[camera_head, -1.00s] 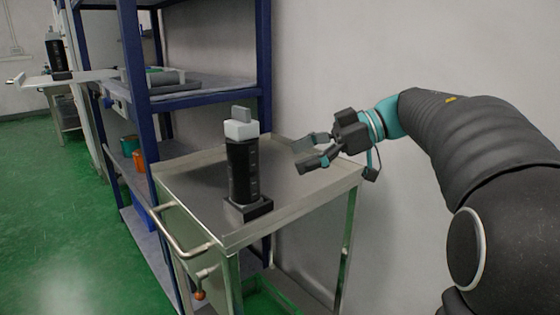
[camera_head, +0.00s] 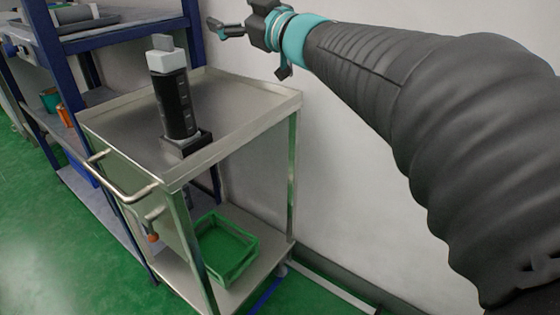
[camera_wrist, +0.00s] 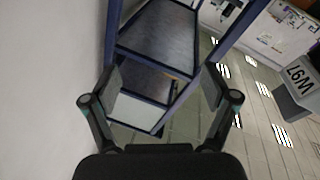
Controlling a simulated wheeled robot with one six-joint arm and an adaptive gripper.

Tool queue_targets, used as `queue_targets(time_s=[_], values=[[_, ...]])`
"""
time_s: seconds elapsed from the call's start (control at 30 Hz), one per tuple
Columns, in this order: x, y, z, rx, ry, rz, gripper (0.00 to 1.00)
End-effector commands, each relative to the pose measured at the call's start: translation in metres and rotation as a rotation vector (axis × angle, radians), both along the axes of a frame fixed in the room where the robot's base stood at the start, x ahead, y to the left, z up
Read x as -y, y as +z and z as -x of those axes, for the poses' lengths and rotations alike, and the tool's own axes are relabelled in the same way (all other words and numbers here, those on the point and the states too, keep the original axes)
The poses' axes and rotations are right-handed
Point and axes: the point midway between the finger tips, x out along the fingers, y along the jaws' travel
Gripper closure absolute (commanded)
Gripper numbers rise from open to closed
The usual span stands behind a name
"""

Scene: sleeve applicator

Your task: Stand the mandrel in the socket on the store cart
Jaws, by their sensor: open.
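The mandrel (camera_head: 174,102) is a black ribbed cylinder with a white block and a grey tab on top. It stands upright in the dark square socket (camera_head: 186,143) on the steel top of the store cart (camera_head: 232,108). My gripper (camera_head: 222,27) is at the top of the head view, to the right of and apart from the mandrel, partly cut off by the frame edge. In the wrist view my gripper (camera_wrist: 160,98) has its fingers spread, with nothing between them. The mandrel is not visible in the wrist view.
A blue-framed shelf rack (camera_head: 110,35) stands behind and left of the cart. A green crate (camera_head: 225,248) sits on the cart's lower shelf. A white wall is close on the right. The green floor (camera_head: 50,240) at left is clear.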

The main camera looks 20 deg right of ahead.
Motion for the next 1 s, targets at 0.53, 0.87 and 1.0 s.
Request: queue_targets(time_s=[0.53,0.87,1.0], values=[[0.078,-0.201,0.138,-0.693,-0.681,-0.148,0.14],[0.029,-0.315,0.256,-1.215,-0.59,-0.11,0.14],[0.022,-0.325,0.271,-1.273,-0.565,-0.102,0.14]])
